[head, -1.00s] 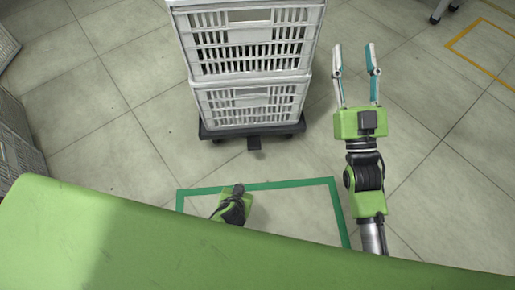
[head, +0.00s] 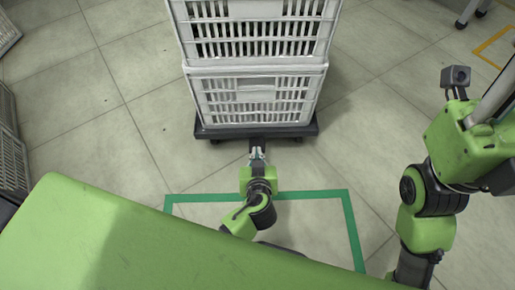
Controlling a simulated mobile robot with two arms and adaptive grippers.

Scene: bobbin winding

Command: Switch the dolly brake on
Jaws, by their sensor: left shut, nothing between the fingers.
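The black dolly (head: 222,133) stands on the floor under the stacked white crates. A small dark brake pedal (head: 265,143) sticks out from the middle of its near edge. My left gripper (head: 257,152) is shut and empty, with its fingertips at the pedal and partly covering it. I cannot tell whether the fingertips touch the pedal or are above it. My right arm is raised at the right side of the view, and its fingers are not visible.
Two white crates (head: 255,88) are stacked on the dolly. A green floor outline (head: 348,215) lies in front of the dolly, partly under my left arm. More grey crates stand at the far left edge. The floor on both sides of the dolly is clear.

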